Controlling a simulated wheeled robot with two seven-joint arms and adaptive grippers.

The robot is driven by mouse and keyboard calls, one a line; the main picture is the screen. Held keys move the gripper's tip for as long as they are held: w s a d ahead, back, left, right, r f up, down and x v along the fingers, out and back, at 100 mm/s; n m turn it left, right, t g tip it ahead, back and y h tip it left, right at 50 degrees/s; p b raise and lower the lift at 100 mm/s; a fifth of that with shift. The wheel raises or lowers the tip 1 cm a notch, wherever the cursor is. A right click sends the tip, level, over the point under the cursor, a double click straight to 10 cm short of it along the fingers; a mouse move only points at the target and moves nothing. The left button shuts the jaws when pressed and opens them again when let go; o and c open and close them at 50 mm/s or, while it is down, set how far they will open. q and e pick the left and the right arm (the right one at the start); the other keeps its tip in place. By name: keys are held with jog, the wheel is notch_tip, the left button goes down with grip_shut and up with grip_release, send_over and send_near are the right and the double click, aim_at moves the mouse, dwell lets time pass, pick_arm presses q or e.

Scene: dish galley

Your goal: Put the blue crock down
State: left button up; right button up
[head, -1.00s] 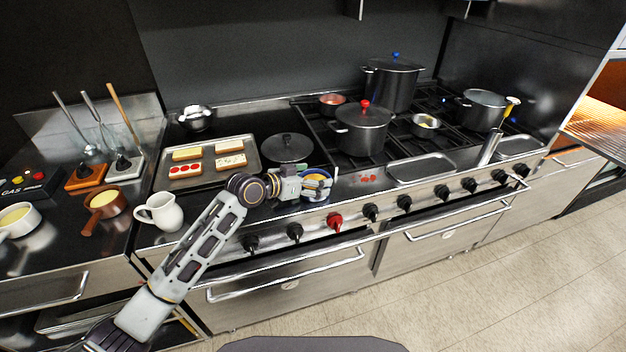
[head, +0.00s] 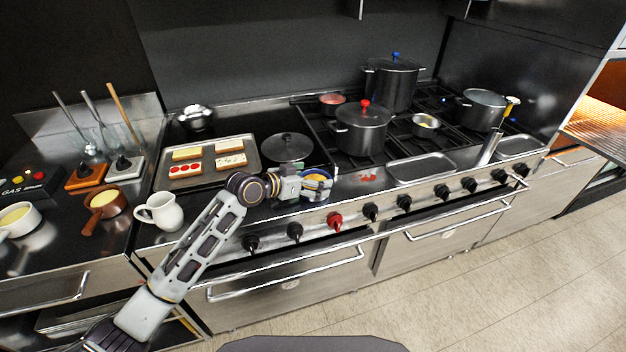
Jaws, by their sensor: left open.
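The blue crock (head: 318,174) is a small blue vessel with yellowish contents, at the front of the stove top near its front edge. My left gripper (head: 312,187) is at the crock, with its fingers around the near side. The fingers are open, and whether they touch the crock cannot be told. The crock looks upright; its lower part is partly hidden by the gripper. My right gripper is not in view.
A dark lid (head: 287,148) lies behind the crock. A tray with bread (head: 245,166) is to the left, and a white jug (head: 161,211) stands nearer left. A pot with a red knob (head: 361,131) is behind right. An empty metal tray (head: 422,169) lies to the right.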

pick_arm(q)
jog(key=v, duration=1.2)
dwell(0.3)
jog(key=shift+d, duration=0.1)
dwell(0.4)
